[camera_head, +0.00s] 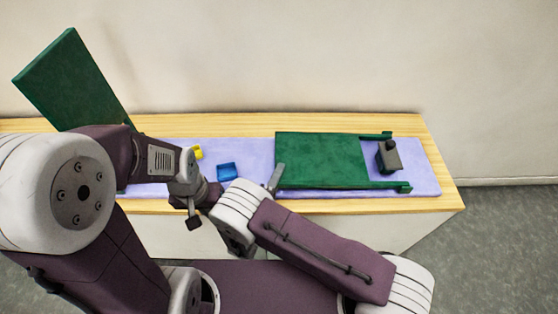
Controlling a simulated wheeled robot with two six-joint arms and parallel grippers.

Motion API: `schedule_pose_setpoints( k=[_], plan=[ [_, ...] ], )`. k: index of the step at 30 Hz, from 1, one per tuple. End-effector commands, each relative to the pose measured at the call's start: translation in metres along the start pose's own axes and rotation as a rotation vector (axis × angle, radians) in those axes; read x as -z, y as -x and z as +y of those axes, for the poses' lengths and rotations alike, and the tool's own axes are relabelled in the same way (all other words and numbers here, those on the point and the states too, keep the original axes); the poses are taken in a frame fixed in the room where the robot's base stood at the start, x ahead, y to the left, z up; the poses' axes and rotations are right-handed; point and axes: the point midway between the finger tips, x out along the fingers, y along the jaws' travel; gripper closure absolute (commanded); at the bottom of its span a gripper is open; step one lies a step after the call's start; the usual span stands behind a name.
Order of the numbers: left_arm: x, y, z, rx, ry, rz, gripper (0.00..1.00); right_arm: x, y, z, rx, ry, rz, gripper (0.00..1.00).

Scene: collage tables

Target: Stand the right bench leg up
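A green panel (320,158) lies on the lavender mat right of centre. Two green bars reach right from it, a far bar (376,136) and a near bar (385,185). Another green board (68,78) rises tilted at the far left, its lower part hidden behind my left arm. The frame does not show which green piece is the right bench leg. My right gripper (231,172) is in front of the table, left of the panel. Its fingers look spread apart, with nothing held; one finger is close to the panel's left edge.
A blue block (227,171) and a small yellow piece (197,152) lie on the mat (428,180) left of the panel. A dark grey block (388,156) is between the bars. The wooden table (405,124) stands against a pale wall. My arms cover its left front.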

Motion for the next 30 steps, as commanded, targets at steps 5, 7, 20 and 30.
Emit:
schedule_pose_setpoints(
  k=[5,7,20,30],
  plan=[
    [-0.0002,0.0013,0.0,0.0,0.0,-0.001,1.0,-0.0027,-0.0008,-0.0005,0.0,0.001,0.003,0.72],
    [-0.0003,0.0011,0.0,0.0,0.0,-0.001,1.0,-0.0026,-0.0008,-0.0006,0.0,0.001,0.003,0.72],
    [-0.0002,0.001,0.0,0.0,0.0,-0.001,1.0,-0.0023,-0.0007,-0.0004,0.0,0.001,0.002,1.0],
    [-0.0002,0.001,0.0,0.0,0.0,0.0,1.0,-0.0021,-0.0007,-0.0004,0.0,0.0,0.003,1.0]
  ],
)
